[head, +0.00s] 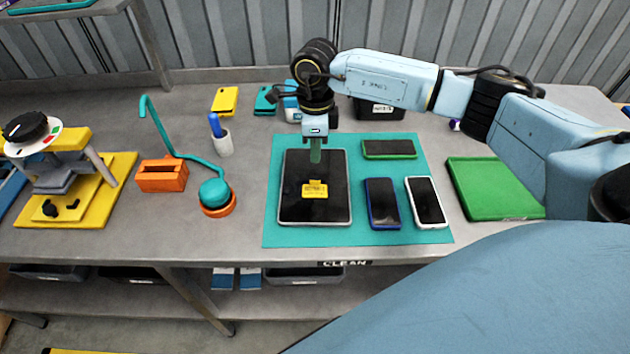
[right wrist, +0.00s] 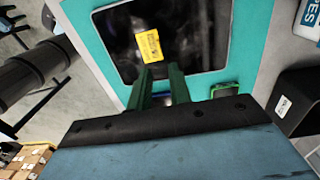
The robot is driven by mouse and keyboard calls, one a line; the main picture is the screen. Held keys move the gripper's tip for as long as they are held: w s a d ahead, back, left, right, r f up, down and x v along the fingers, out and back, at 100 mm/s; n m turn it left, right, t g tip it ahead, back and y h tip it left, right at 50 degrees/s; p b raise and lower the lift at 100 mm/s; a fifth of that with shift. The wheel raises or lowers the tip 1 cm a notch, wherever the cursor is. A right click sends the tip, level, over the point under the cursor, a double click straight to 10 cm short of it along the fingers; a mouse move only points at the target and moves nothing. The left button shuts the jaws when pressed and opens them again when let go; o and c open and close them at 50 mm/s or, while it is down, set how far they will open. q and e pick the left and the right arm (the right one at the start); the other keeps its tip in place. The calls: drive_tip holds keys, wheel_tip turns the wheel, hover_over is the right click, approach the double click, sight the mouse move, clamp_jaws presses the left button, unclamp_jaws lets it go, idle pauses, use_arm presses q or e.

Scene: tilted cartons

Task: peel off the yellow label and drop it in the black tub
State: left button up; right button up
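The yellow label (head: 315,190) lies on the dark screen of a tablet (head: 300,215), with a small tab at its far edge. In the right wrist view the label (right wrist: 150,46) lies just beyond the fingertips. My right gripper (head: 315,162) points down over the tablet, behind the label in the head view. Its green fingers (right wrist: 161,70) are apart with nothing between them. The black tub (head: 378,111) stands at the back of the bench, partly hidden by my right arm; the right wrist view shows it (right wrist: 298,100) at the right. My left gripper is not in view.
The tablet and several phones lie on a teal mat (head: 272,230). A green tray (head: 495,190) is at right. A white pen cup (head: 223,145), an orange holder (head: 162,176), a curved teal stand (head: 213,190) and a yellow press (head: 105,200) are at left.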

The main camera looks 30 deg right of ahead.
sight(315, 181)
wheel_tip(315, 181, down, 9)
drive_tip(key=b, duration=0.6)
drive_tip(key=shift+s+a, duration=0.15)
clamp_jaws()
drive_tip(key=shift+r, duration=0.15)
wheel_tip(315, 181, up, 8)
drive_tip(key=p, duration=0.5)
idle(1.3)
